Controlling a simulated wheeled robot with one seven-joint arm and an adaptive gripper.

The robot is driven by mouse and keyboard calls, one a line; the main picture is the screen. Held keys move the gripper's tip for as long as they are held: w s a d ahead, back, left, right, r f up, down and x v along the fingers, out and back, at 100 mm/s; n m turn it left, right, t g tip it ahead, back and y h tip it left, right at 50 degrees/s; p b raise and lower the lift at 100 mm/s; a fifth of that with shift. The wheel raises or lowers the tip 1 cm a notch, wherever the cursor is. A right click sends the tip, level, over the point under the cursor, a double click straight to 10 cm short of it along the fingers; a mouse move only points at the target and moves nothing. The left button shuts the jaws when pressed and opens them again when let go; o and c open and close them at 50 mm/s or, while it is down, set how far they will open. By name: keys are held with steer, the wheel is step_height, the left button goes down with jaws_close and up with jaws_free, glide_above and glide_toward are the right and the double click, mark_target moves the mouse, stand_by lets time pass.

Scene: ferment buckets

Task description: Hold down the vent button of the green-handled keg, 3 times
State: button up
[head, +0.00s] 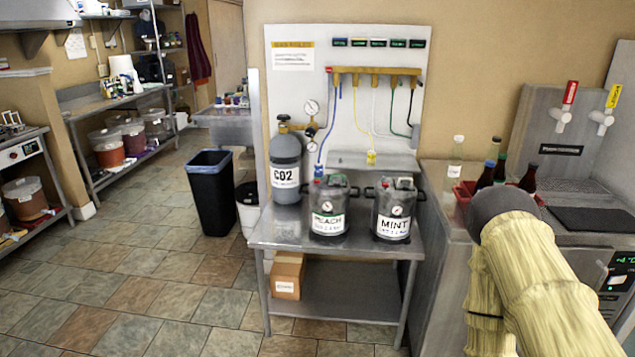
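Two dark grey kegs stand upright side by side on a metal table (268,237). The left keg (329,206) is labelled PEACH and the right keg (396,208) is labelled MINT. Each has a round gauge on its front and black side handles. A small greenish patch shows on top of the MINT keg, and a red bit shows at the top of the PEACH keg. The vent buttons are too small to make out, and I cannot surely tell which handle is green. My arm, in a pale yellow sleeve, is at the lower right; my gripper is not visible.
A grey CO2 cylinder (286,165) stands left of the kegs. A white panel (292,90) with hanging coloured hoses rises behind them. A counter on the right holds a red crate (463,194) with bottles. A black bin (212,190) stands left; the tiled floor in front is clear.

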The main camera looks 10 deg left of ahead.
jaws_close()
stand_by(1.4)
